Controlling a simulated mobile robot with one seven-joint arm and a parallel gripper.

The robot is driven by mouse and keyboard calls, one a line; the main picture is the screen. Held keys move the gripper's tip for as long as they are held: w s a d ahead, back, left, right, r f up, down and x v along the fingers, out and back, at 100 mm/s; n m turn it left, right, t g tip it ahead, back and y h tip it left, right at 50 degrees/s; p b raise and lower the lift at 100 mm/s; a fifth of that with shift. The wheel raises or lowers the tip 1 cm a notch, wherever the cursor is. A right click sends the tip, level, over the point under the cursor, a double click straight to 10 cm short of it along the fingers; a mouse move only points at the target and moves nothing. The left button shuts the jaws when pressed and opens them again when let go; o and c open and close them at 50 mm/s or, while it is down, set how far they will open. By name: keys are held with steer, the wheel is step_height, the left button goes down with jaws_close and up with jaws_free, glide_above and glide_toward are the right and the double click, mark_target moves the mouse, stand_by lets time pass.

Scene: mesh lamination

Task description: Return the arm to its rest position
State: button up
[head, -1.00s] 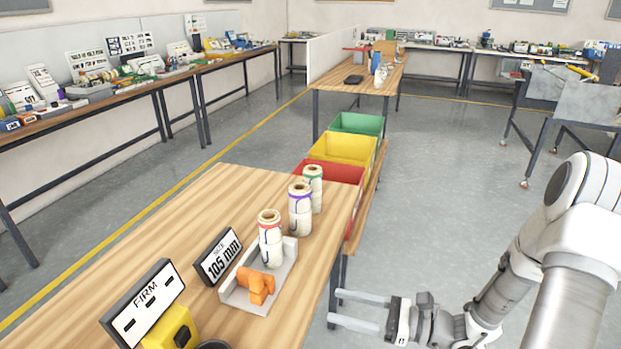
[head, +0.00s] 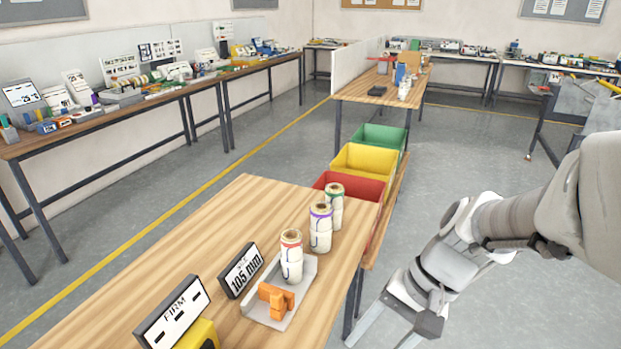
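My gripper (head: 383,330) is at the lower right in the head view, beside the right edge of the wooden table and over the floor. Its two fingers are spread apart, and nothing shows between them; the fingertips are partly cut off by the bottom of the picture. My arm (head: 455,255) reaches down to it from the right edge of the view, bent at the wrist.
The wooden table (head: 215,240) holds several mesh rolls (head: 320,230), a grey tray (head: 310,275) with an orange block (head: 276,298), and signs. Red (head: 352,187), yellow (head: 364,161) and green (head: 379,137) bins stand behind it. Open floor (head: 460,160) lies to the right.

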steer(key=s+d+r+n+t+h+p, duration=0.1)
steer(key=d+r+n+t+h, duration=0.1)
steer(key=r, duration=0.4)
steer(key=d+r+n+t+h+p, duration=0.1)
steer(key=d+r+n+t+h, duration=0.1)
steer(key=r, duration=0.5)
steer(key=n+t+h, duration=0.1)
steer(key=t, duration=0.1)
steer(key=shift+s+d+r+n+t+p, duration=0.2)
steer(key=shift+s+d+n+t+p, duration=0.1)
steer(key=shift+s+d+n, duration=0.1)
